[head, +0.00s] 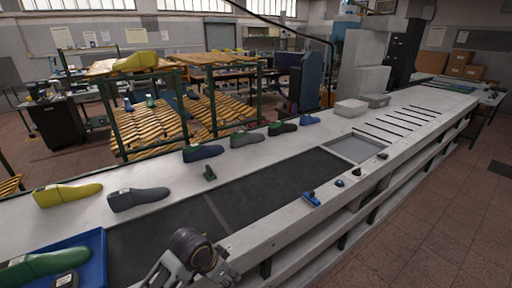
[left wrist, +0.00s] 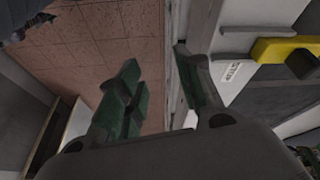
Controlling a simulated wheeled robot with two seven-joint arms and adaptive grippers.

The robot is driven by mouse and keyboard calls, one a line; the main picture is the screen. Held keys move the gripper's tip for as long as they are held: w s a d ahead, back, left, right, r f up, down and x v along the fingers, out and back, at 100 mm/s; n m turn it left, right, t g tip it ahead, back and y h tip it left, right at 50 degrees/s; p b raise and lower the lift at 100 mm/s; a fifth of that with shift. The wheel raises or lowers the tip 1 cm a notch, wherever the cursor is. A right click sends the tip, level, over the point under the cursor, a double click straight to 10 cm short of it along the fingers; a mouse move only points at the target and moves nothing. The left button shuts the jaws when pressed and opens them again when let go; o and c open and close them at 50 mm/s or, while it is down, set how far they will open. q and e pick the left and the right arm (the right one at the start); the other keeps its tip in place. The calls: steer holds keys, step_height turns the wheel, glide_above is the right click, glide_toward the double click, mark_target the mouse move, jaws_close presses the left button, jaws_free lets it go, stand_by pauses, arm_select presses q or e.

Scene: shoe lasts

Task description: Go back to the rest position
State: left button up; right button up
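My left gripper (left wrist: 156,60) shows in the left wrist view, its green-padded fingers apart with nothing between them. Reddish floor tiles lie beyond the fingers, and a pale table edge runs close by the right finger. In the head view one of my arm links shows at the bottom, over the near edge of the conveyor table (head: 90,220); I cannot tell which arm it is, and no fingers show there. My right gripper is in neither view. Shoe lasts stand along the far side of the table: yellow (head: 67,194), grey (head: 138,198), blue (head: 203,153) and several smaller ones.
A blue tray (head: 101,258) at the lower left holds a green last (head: 42,265). A blue tool (head: 311,199) and small dark items lie along the near edge. The dark belt (head: 260,190) is mostly clear. In the left wrist view a yellow object (left wrist: 285,50) is at the right.

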arm_select(q)
steer(key=s+a+f+n+t+y, duration=0.1)
steer(key=s+a+f+n+y, duration=0.15)
steer(key=s+a, duration=0.4)
steer(key=s+a+f+n+y, duration=0.1)
steer(key=s+a+n, duration=0.3)
steer(key=s+a, duration=0.25)
step_height(320, 180, down, 34)
steer(key=s+g, duration=0.1)
steer(key=s, duration=0.1)
steer(key=s+a+f, duration=0.2)
steer(key=s+f, duration=0.7)
steer(key=s, duration=0.2)
steer(key=s+a+f+g, duration=0.1)
steer(key=s+a+f, duration=0.1)
steer(key=s+f, duration=0.8)
steer(key=shift+s+a+m, duration=0.3)
steer(key=shift+s+m, duration=0.05)
steer(key=shift+s, duration=0.05)
steer(key=shift+s, duration=0.1)
stand_by(0.9)
